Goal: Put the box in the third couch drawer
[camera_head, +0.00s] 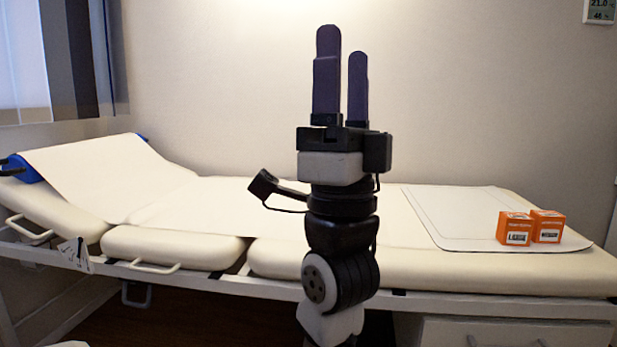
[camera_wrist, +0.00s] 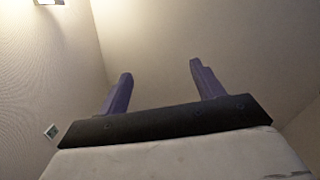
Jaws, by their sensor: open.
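Two orange boxes with white labels stand side by side on the right end of the couch in the head view: a left box (camera_head: 515,229) and a right box (camera_head: 547,226). The couch (camera_head: 420,262) is a cream examination bed with a raised left end. Below its right end a pale drawer front (camera_head: 515,333) shows, cut by the bottom edge; other drawers are not visible. My gripper (camera_head: 342,75) points straight up in front of the couch, open and empty, well left of the boxes. It also shows in the wrist view (camera_wrist: 160,85), with only walls and ceiling beyond.
A white mat (camera_head: 440,215) lies under the boxes. A paper sheet (camera_head: 110,175) covers the raised left end. White metal handles (camera_head: 155,267) stick out along the couch's front edge. A curtain (camera_head: 60,60) hangs at the upper left. The couch's middle is clear.

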